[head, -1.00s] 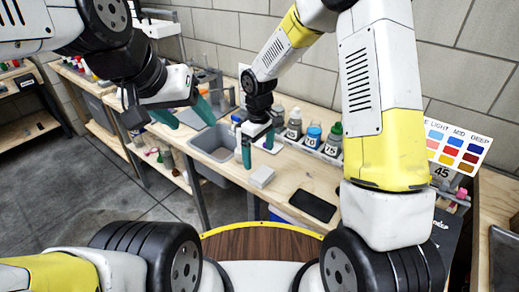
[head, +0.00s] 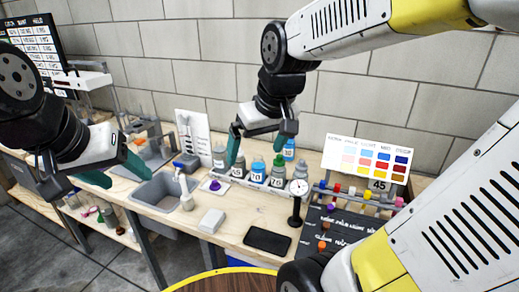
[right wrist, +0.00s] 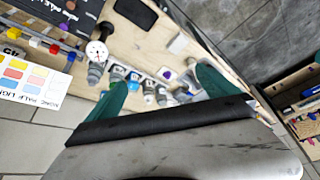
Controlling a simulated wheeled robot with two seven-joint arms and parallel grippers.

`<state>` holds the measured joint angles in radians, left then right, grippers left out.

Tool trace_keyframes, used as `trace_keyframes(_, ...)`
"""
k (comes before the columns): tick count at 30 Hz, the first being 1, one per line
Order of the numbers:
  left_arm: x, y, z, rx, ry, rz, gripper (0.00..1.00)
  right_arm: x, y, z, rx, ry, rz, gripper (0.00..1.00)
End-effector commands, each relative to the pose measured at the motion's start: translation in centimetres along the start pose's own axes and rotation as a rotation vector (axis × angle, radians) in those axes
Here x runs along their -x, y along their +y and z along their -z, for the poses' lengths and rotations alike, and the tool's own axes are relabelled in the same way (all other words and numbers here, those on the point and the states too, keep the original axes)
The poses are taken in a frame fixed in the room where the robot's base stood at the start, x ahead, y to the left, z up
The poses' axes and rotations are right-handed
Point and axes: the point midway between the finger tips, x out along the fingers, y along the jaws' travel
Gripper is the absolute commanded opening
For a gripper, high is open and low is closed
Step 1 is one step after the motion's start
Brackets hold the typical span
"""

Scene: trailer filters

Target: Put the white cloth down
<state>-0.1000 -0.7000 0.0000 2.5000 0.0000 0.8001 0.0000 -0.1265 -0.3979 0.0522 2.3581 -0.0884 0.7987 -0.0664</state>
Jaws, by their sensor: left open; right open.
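The white cloth (head: 211,221) is a small folded pad lying flat on the wooden bench, between the sink and the black flat device. It also shows in the right wrist view (right wrist: 179,43). My right gripper (head: 258,150) is open, with nothing between its fingers. It hangs above the row of bottles, behind and to the right of the cloth and apart from it. Its two green fingers show in the right wrist view (right wrist: 160,88). My left gripper (head: 118,172) is open and empty, left of the sink near the bench's front edge.
A grey sink (head: 160,190) is set in the bench. Labelled bottles (head: 257,172) stand in a row behind the cloth. A black flat device (head: 267,240), a dial gauge on a stand (head: 297,200) and a colour chart (head: 365,160) are to the right.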

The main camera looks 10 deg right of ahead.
Motion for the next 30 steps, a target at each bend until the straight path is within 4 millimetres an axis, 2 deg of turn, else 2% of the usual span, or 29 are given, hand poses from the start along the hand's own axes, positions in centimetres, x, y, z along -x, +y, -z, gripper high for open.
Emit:
trace_keyframes(1,0.0,0.0,0.0,0.0,0.0,0.0,0.63,1.4,0.2,-1.3,-0.052,0.042,0.004,0.98)
trace_keyframes(3,0.0,0.0,0.0,0.0,0.0,0.0,0.63,2.5,0.2,-2.6,-0.108,0.084,0.013,0.98)
trace_keyframes(9,0.0,0.0,0.0,0.0,0.0,0.0,0.63,4.0,0.1,-4.9,-0.199,0.151,0.035,0.98)
trace_keyframes(30,0.0,0.0,0.0,0.0,0.0,0.0,0.63,4.1,0.1,-5.1,-0.209,0.157,0.038,0.98)
